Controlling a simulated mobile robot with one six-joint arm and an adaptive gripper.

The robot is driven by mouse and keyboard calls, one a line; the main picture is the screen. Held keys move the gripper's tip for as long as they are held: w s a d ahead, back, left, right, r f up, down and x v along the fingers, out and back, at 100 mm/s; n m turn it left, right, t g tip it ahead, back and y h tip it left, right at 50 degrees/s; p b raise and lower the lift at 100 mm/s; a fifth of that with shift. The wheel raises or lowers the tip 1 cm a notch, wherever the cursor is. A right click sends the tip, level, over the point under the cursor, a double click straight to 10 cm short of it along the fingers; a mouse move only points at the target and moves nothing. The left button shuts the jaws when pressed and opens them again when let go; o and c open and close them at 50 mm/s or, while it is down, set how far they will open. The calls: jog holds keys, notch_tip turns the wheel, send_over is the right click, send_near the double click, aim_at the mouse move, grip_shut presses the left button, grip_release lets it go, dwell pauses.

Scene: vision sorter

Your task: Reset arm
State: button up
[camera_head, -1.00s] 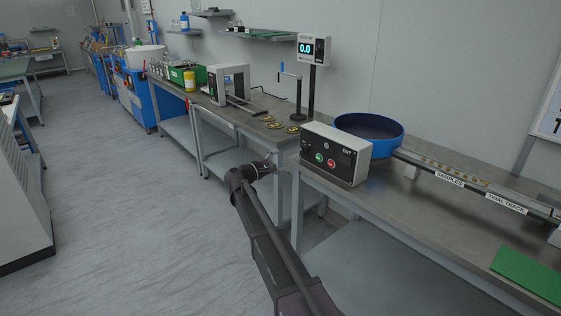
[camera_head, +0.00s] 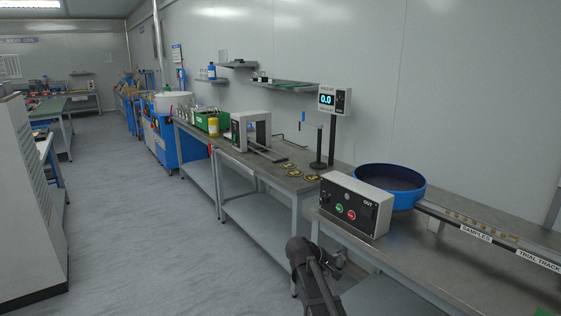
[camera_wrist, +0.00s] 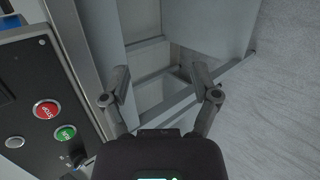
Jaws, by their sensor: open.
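My gripper (camera_wrist: 160,85) is open and empty in the wrist view, its two fingers spread apart over the gap beside the bench. In the head view my gripper (camera_head: 336,260) is at the front edge of the bench, below the grey control box. Nothing is held.
The control box (camera_head: 352,203) has a green and a red button; its panel (camera_wrist: 35,100) is left of my fingers. A blue bowl feeder (camera_head: 398,184) and sample track (camera_head: 480,229) stand on the bench. The floor (camera_head: 150,235) at left is clear.

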jog(key=s+a+f+m+g+y, duration=0.1)
jog(key=s+f+m+g+y, duration=0.3)
jog(key=s, duration=0.7)
jog(key=s+f+m+y, duration=0.2)
jog(key=s+y, duration=0.3)
jog(key=s, duration=0.6)
notch_tip(320, 180, up, 17)
jog(key=p, duration=1.7)
jog(key=shift+a+p, duration=0.2)
jog(key=shift+p, duration=0.15)
jog(key=shift+f, duration=0.15)
jog(key=shift+c, duration=1.4)
